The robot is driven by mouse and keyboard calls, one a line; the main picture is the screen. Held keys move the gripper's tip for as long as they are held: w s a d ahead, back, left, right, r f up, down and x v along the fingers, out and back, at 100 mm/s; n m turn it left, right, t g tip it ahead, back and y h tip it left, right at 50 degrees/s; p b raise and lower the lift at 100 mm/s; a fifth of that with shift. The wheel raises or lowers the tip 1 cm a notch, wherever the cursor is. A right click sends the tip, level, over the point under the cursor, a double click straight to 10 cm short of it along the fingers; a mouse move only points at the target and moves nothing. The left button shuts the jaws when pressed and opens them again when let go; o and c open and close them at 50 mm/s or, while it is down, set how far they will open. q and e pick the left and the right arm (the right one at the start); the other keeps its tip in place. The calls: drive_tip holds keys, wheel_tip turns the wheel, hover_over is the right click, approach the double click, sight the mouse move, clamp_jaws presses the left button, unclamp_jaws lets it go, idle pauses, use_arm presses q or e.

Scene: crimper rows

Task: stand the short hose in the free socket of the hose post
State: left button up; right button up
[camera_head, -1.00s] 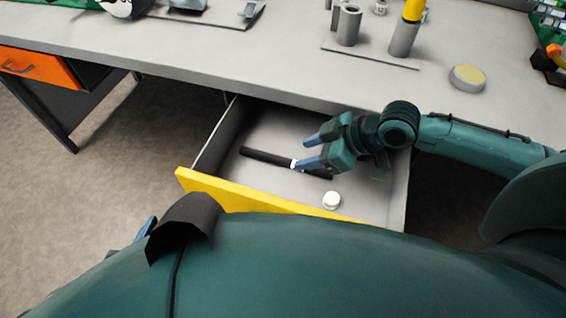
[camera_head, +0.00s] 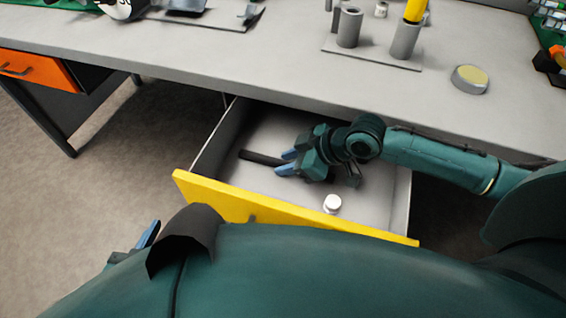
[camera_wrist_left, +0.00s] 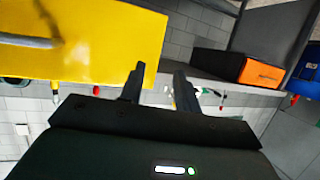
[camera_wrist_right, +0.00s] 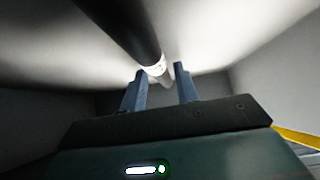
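The black hose (camera_head: 258,157) lies in the open drawer, with its right part hidden by my right gripper. In the right wrist view the dark hose (camera_wrist_right: 128,25) has a pale band and reaches toward the gap between the fingertips; I cannot tell if they touch it. My right gripper (camera_head: 288,163) is open over the hose. The hose post (camera_head: 372,53) stands on the table, with an open-topped grey socket (camera_head: 349,28) and another socket (camera_head: 405,40) holding a yellow hose (camera_head: 415,11). My left gripper (camera_wrist_left: 158,75) is open and empty near the yellow drawer front.
The drawer's yellow front (camera_head: 225,202) and its side walls surround my right gripper. The table edge overhangs the drawer's back. A round grey piece with a yellow top (camera_head: 470,79) sits on the table.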

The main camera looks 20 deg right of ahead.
clamp_jaws()
drive_tip(key=shift+r, duration=0.1)
